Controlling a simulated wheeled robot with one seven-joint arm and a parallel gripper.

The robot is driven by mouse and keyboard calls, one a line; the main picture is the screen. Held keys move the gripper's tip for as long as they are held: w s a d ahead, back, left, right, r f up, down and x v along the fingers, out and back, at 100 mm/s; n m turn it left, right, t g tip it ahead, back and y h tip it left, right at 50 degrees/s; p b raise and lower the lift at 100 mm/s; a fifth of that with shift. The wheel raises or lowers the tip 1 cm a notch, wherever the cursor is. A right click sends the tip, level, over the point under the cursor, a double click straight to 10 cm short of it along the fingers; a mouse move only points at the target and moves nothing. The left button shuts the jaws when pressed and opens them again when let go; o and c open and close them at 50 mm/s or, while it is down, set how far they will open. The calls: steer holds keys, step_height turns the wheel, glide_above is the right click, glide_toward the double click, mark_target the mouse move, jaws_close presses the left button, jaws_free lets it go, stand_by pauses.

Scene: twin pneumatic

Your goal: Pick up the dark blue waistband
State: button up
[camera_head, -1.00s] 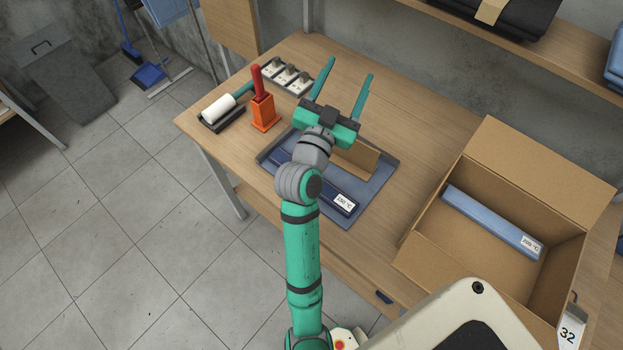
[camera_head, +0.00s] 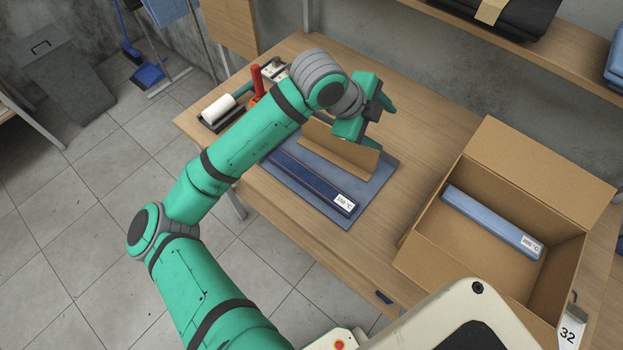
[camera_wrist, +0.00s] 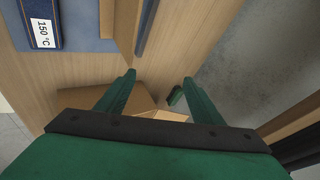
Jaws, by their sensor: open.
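The dark blue waistband (camera_head: 311,179) lies as a long flat strip on a blue-grey mat (camera_head: 364,207), with a white "150 °C" label at its right end. Its labelled end also shows at the top left of the wrist view (camera_wrist: 39,14). My gripper (camera_head: 382,122) is open and empty. It is above the table behind the mat, beyond the upright brown board, and apart from the waistband. In the wrist view its two fingers (camera_wrist: 160,85) are spread with nothing between them. My arm hides the left end of the mat.
A brown board (camera_head: 338,150) stands upright on the mat behind the waistband. An open cardboard box (camera_head: 437,260) at the right holds a lighter blue strip (camera_head: 490,221) labelled "200 °C". A white roller (camera_head: 219,108) and an orange holder with a red handle (camera_head: 257,78) stand at the left.

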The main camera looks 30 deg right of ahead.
steer(key=w+a+f+y, duration=0.1)
steer(key=a+f+y, duration=0.2)
steer(key=a, duration=0.3)
steer(key=m+y, duration=0.2)
steer(key=y, duration=0.3)
glide_above(311, 179)
steer(key=f, duration=0.5)
steer(key=shift+s+a+f+t, duration=0.1)
steer(key=shift+s+a+t, duration=0.05)
steer(key=shift+s+t, duration=0.2)
steer(key=shift+w+f, duration=0.15)
steer(key=shift+f, duration=1.45)
steer(key=shift+w+f, duration=0.15)
steer(key=shift+f, duration=1.45)
steer(key=shift+c, duration=0.2)
steer(key=c, duration=1.1)
steer(key=shift+c, duration=0.2)
